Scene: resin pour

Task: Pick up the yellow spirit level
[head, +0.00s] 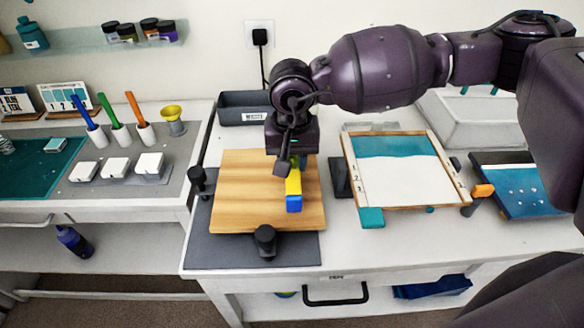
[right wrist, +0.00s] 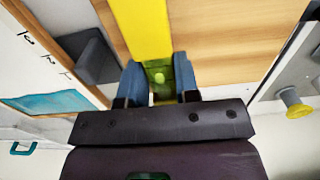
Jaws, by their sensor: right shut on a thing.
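The yellow spirit level (head: 293,186) has a blue end and is over the wooden board (head: 235,190), pointing toward the front of the table. I cannot tell whether it touches the board. My right gripper (head: 291,162) reaches down from above and is shut on the level, hiding its far part. In the right wrist view the yellow bar (right wrist: 142,28) runs up between the two fingers of the gripper (right wrist: 160,82), with a green vial between them. My left gripper is not in view.
The board lies on a dark mat (head: 250,250) with black clamps, one at its front (head: 265,241). A framed tray (head: 405,180) with teal and white areas stands to the right. A grey bin (head: 245,107) is behind. Pen holders and white blocks sit on the left table.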

